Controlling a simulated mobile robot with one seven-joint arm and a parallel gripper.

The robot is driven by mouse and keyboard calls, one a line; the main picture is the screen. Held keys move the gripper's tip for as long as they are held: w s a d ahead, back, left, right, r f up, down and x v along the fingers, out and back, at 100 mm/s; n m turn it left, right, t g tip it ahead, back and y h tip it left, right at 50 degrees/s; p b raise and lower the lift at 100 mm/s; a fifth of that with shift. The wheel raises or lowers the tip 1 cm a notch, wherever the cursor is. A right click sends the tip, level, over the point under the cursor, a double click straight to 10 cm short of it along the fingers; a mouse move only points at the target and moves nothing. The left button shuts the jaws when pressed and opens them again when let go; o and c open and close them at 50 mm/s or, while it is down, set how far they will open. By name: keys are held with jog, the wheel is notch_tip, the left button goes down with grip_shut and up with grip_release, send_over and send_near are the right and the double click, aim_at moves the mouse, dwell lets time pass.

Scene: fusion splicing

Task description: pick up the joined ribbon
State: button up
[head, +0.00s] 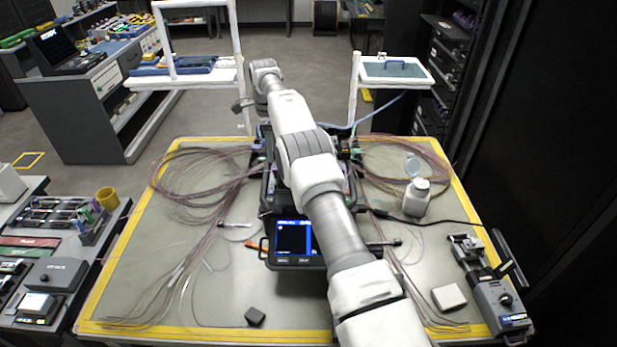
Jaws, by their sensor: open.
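The splicer (293,243) stands in the middle of the mat with its blue screen lit, facing me. My arm stretches over it and covers most of its top. The joined ribbon cannot be made out; the splicer's working area is behind my arm. Bundles of thin reddish fibre ribbons lie to the left (192,190) and right (420,163) of the splicer. My gripper (243,104) shows only as a small dark part beside the wrist, beyond the splicer's far side. It is open; its fingertips are not clear, and I see nothing held in it.
A white bottle (416,197) stands right of the splicer. A grey tool (497,300) and a pale block (449,297) are at the front right. A small dark block (255,316) lies at the front. White shelves (393,70) rise behind the table.

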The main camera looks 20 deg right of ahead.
jog(key=shift+s+f, duration=0.15)
jog(key=shift+f, duration=1.35)
jog(key=shift+s+f, duration=0.1)
jog(key=shift+f, duration=1.35)
grip_shut()
